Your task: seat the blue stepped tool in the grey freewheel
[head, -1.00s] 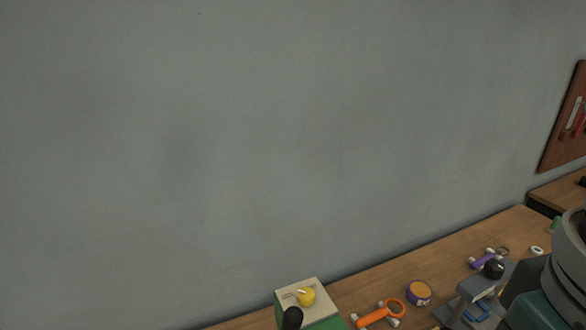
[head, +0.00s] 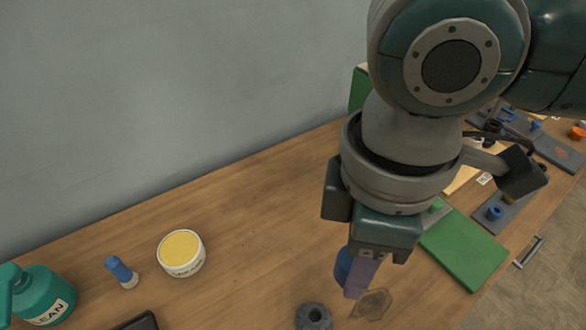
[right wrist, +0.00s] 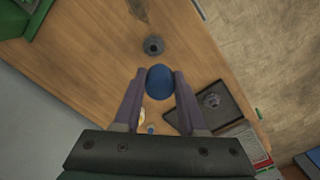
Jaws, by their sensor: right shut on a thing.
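My right gripper (head: 357,285) points down over the bench and is shut on the blue stepped tool (head: 342,264). In the right wrist view, the tool's rounded blue end (right wrist: 160,80) shows between the two purple fingers (right wrist: 155,88); its steps are hidden. A dark grey ring-shaped part with a central hole (head: 313,317), which looks like the grey freewheel, sits on the wood just beyond the fingertips. It also shows in the right wrist view (right wrist: 153,45). The tool is apart from it. My left gripper is out of view.
A yellow-topped tub (head: 181,253), a blue-capped bottle (head: 120,271) and a teal bottle (head: 42,296) stand left. A green board (head: 463,246) lies right.

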